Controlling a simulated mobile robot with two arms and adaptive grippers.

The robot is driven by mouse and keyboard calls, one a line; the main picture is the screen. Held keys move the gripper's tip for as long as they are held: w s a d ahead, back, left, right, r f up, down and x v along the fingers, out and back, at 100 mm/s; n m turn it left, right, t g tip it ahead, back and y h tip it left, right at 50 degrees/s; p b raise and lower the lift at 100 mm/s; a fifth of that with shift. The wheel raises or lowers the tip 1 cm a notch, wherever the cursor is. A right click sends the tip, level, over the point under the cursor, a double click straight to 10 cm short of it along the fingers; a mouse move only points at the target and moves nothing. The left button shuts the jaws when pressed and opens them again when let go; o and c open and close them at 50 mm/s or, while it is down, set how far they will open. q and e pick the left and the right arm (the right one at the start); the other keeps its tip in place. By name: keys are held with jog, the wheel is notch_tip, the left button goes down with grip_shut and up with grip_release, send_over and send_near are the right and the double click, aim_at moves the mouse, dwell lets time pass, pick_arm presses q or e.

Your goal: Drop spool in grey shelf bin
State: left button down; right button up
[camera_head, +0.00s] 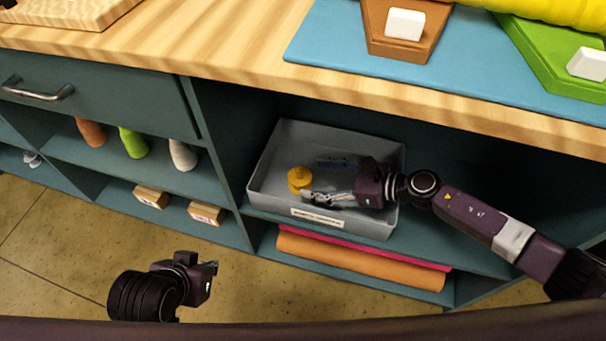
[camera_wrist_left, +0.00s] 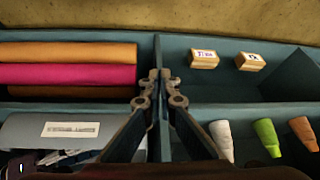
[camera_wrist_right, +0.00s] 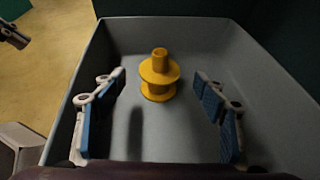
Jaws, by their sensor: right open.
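The yellow spool (camera_head: 299,179) is upright inside the grey shelf bin (camera_head: 270,158), towards its left end in the head view. In the right wrist view the spool (camera_wrist_right: 158,78) stands on the bin floor, ahead of the fingers and touching neither. My right gripper (camera_head: 322,180) is inside the bin area, with its blue-padded fingers (camera_wrist_right: 165,105) wide apart and empty. My left gripper (camera_head: 208,278) is low in front of the shelves, away from the bin. In the left wrist view its fingers (camera_wrist_left: 158,78) come together with nothing between them.
Orange and magenta rolls (camera_head: 360,262) lie on the shelf below the bin. Coloured cones (camera_head: 133,142) and wooden blocks (camera_head: 151,196) occupy the shelves to the left. The wooden counter (camera_head: 230,50) overhangs the bin. Clear floor (camera_head: 60,260) lies in front.

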jog(key=v, duration=0.6)
jog(key=shift+f, duration=0.1)
pick_arm(q)
jog(key=shift+s+a+f+g, duration=0.15)
jog(key=shift+s+g, duration=0.1)
jog(key=shift+s, duration=0.3)
jog(key=shift+s+a+f+g, duration=0.15)
jog(key=shift+s+g, duration=0.1)
jog(key=shift+s, duration=0.25)
pick_arm(e)
jog(key=shift+s+d+r, duration=0.15)
jog(key=shift+d+r, duration=0.05)
jog(key=shift+d, duration=0.1)
